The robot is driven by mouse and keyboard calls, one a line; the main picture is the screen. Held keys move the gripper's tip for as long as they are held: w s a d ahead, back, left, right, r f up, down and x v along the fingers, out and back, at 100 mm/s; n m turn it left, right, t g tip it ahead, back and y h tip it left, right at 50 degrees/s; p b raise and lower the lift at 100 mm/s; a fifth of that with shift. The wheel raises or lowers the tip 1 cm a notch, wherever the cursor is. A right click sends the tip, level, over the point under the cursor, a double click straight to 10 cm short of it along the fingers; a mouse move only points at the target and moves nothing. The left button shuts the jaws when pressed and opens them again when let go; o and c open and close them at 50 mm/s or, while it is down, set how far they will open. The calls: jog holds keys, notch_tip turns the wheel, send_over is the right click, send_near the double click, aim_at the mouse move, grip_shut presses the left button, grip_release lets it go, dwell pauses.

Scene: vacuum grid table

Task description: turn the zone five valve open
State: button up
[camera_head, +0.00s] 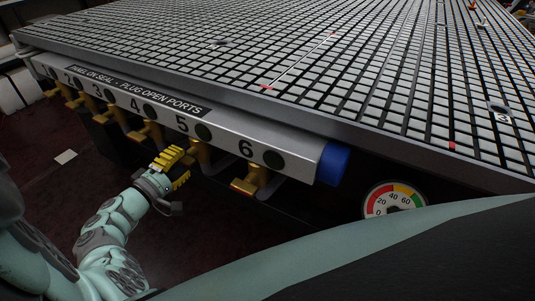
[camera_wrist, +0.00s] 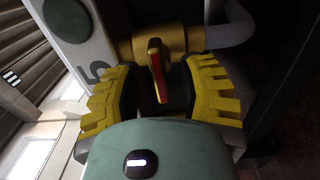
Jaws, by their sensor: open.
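The zone five valve (camera_head: 201,151) hangs under the front rail, below the number 5. In the wrist view its brass body (camera_wrist: 187,39) runs across the picture, with a grey hose at its right end. Its yellow lever (camera_wrist: 157,80) with a red stripe lies across the body's line, pointing toward my palm. My gripper (camera_head: 176,163) is open, its yellow ridged fingers just in front of this valve. In the wrist view the fingers stand on either side of the lever, with gaps visible. The lever is hidden by my gripper in the head view.
The zone six valve (camera_head: 257,179) is close on the right, and the zone four valve (camera_head: 148,131) on the left. The silver numbered rail (camera_head: 225,139) and gridded table (camera_head: 330,80) overhang them. A pressure gauge (camera_head: 392,200) sits at right. Open floor lies below left.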

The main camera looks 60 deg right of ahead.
jog(key=shift+d, duration=0.65)
grip_shut()
jog(key=shift+a, duration=0.1)
